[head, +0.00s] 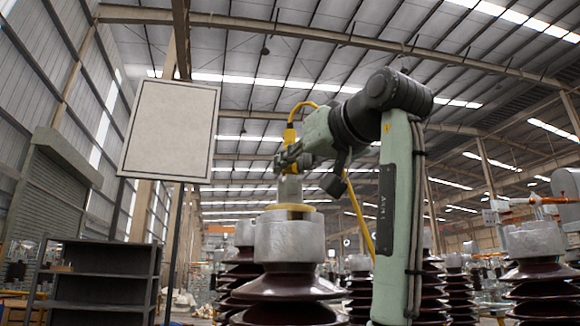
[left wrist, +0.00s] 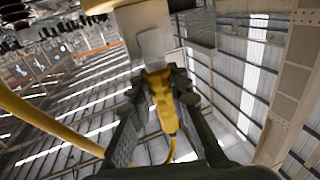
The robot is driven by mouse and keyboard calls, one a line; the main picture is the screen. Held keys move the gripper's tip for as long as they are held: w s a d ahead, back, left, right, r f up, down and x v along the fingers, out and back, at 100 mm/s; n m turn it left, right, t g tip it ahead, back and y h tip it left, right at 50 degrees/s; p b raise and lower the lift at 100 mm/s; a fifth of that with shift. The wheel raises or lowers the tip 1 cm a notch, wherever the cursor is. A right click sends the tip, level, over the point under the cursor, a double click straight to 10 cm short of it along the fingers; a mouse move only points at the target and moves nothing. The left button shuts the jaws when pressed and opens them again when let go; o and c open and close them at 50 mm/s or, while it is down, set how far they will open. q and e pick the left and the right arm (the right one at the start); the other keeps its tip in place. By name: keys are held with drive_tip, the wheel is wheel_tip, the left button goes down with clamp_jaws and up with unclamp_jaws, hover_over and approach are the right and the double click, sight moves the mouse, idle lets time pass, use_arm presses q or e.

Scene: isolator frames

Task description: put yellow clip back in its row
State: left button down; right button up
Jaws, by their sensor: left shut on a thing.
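My left gripper (head: 287,160) is shut on the yellow clip (head: 289,137), above the nearest isolator. In the left wrist view the clip (left wrist: 161,102) sits between the two dark fingers (left wrist: 160,112). Its front end is against or just before a pale grey post (left wrist: 152,45). In the head view this post (head: 289,188) stands up from a yellow ring on the grey cap (head: 289,238) of the isolator. A yellow cable (head: 357,215) loops from the clip past my arm. I cannot tell whether the clip grips the post. My right gripper is out of view.
More brown ribbed isolators with grey caps stand behind and to the right (head: 533,240). A blank board (head: 170,130) on a pole stands at left. A dark shelf (head: 100,280) is at the lower left. The air left of the nearest isolator looks open.

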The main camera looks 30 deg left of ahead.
use_arm(q)
wheel_tip(320, 180, up, 18)
idle(0.5)
